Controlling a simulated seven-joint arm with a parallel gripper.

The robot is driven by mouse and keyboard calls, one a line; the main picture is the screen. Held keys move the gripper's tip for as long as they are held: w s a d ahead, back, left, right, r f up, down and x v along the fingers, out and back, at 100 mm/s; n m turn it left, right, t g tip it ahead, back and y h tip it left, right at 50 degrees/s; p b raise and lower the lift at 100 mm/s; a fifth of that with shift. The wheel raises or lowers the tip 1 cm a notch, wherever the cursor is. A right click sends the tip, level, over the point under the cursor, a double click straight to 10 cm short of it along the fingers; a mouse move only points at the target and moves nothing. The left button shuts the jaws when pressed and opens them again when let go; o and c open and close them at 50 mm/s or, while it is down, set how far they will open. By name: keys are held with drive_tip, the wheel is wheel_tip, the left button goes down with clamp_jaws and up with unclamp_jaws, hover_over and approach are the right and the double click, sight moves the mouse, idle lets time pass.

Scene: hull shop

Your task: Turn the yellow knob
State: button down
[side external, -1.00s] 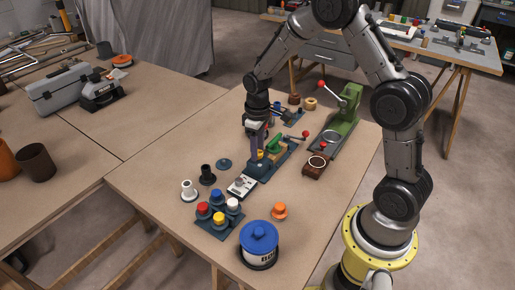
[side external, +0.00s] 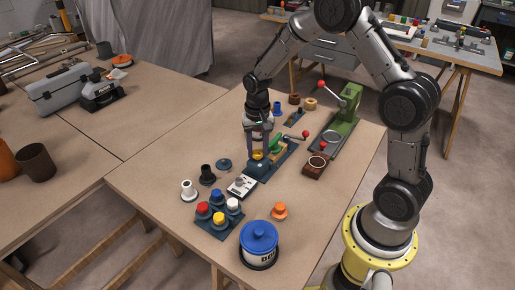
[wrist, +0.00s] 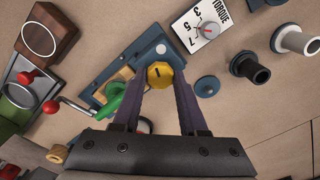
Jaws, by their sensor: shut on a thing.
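The yellow knob (side external: 257,156) sits on a blue base (side external: 262,169) near the middle of the table. In the wrist view the knob (wrist: 159,75) is faceted, with a short dark mark on its top. My gripper (side external: 257,150) points straight down over it. In the wrist view my gripper's fingers (wrist: 160,80) stand on either side of the knob and are shut on it. The fingers hide part of the knob's sides.
A green clamp (wrist: 116,101) with a red-tipped lever is close to my fingers on the same base. A white torque gauge card (side external: 242,185) lies in front. A blue-lidded pot (side external: 259,239), an orange knob (side external: 279,210) and a board of coloured buttons stand nearer the camera.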

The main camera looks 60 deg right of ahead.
sight(257, 152)
drive_tip(key=m, duration=0.3)
drive_tip(key=shift+m, duration=2.2)
drive_tip(key=shift+c, duration=2.2)
unclamp_jaws()
drive_tip(key=shift+r, duration=0.1)
wheel_tip(257, 152, up, 14)
